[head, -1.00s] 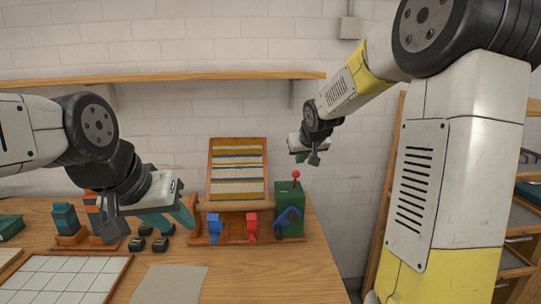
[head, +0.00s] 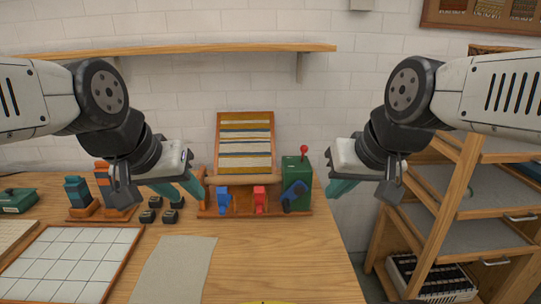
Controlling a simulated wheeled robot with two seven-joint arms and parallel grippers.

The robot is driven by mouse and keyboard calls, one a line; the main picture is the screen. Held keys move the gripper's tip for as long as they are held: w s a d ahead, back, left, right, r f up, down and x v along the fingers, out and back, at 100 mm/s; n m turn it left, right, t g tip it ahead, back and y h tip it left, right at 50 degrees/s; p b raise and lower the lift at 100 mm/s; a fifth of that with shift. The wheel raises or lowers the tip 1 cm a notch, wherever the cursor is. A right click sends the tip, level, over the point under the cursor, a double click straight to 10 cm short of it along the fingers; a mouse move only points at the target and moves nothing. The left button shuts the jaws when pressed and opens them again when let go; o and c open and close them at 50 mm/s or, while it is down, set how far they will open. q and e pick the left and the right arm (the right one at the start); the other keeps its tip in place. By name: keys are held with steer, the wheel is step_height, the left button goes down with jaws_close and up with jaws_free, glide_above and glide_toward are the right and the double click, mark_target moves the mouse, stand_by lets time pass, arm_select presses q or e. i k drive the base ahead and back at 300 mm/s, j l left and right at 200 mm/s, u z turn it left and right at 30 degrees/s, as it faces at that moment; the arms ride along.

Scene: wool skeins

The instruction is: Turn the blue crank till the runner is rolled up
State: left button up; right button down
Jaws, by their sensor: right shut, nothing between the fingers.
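The blue crank (head: 292,191) sits on the front of a green box (head: 297,172) at the right end of the wooden stand. The striped runner (head: 245,140) lies on a tilted wooden board behind a wooden roller (head: 230,181); much of it shows flat on the board. My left gripper (head: 190,190) is in the air to the left of the stand; its teal fingers look apart and empty. My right gripper (head: 338,188) is to the right of the green box, shut and empty, apart from the crank.
A red-knobbed lever (head: 304,152) stands on top of the green box. Blue (head: 224,198) and red (head: 260,197) pieces stand at the stand's front. Several black blocks (head: 148,215), a white tiled tray (head: 70,262) and a grey mat (head: 173,268) lie nearby. A wooden shelf rack (head: 455,190) stands right.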

mark_target(299, 188)
steer(key=j+z, duration=0.25)
steer(key=j, duration=0.15)
steer(key=k+j+z, duration=0.25)
steer(key=j+z, duration=0.25)
steer(key=j, duration=0.25)
steer(key=k+j+z, duration=0.25)
steer(key=i+j+z, duration=0.1)
steer(key=j, duration=0.15)
